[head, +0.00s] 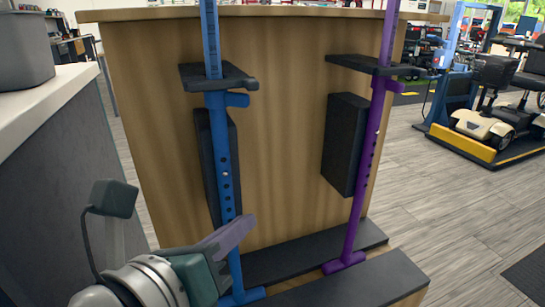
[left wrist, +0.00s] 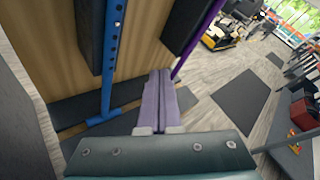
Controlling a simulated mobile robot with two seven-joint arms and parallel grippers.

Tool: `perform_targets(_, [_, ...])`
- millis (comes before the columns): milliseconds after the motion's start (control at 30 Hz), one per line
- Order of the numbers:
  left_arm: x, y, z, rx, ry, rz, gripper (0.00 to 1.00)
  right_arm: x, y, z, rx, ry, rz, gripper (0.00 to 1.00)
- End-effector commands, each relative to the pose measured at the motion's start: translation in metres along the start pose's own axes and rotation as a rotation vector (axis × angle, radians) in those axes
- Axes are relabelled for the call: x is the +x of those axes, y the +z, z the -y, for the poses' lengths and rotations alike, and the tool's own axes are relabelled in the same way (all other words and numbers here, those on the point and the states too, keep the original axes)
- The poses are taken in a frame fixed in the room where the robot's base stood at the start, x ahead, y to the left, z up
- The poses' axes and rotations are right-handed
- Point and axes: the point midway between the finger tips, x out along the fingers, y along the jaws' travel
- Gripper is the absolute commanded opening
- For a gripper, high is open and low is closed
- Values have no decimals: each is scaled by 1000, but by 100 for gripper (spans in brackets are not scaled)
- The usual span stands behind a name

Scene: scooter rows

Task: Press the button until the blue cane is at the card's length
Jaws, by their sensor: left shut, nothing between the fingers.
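The blue cane (head: 224,150) stands upright against a wooden stand, held by a black bracket (head: 218,78), with a row of dark holes down its tube. A small pale spot among the holes may be its button; it is too small to be sure. The cane also shows in the left wrist view (left wrist: 110,60). My left gripper (head: 243,228) is shut and empty, its purple-grey fingers just in front of the cane's lower tube; I cannot tell whether they touch. In the left wrist view the fingers (left wrist: 160,75) lie together, right of the cane. I cannot make out any card. My right gripper is out of view.
A purple cane (head: 362,190) stands to the right in its own bracket. Black pads (head: 345,145) and black base strips (head: 340,285) are on the wooden stand (head: 280,130). A grey-sided counter (head: 60,160) is at left. Open floor lies right; a scooter (head: 500,120) stands beyond.

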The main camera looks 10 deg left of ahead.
Motion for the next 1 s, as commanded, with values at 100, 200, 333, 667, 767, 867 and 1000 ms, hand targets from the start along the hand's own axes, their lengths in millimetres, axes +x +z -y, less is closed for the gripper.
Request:
perform_targets(100, [7, 5, -5, 3, -1, 2, 0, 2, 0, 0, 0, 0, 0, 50])
perform_targets(200, [16, 12, -12, 4, 0, 3, 0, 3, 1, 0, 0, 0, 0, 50])
perform_targets(333, [30, 20, -22, 4, 0, 3, 0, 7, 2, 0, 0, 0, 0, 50])
perform_targets(667, [55, 40, -40, 2, -1, 2, 0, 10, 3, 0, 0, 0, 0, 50])
perform_targets(767, [58, 43, -43, 2, 0, 1, 0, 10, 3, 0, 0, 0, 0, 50])
perform_targets(867, [60, 44, -44, 0, 0, 1, 0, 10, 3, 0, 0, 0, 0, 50])
perform_targets(1000, [60, 44, -44, -1, 0, 1, 0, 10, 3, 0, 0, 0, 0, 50])
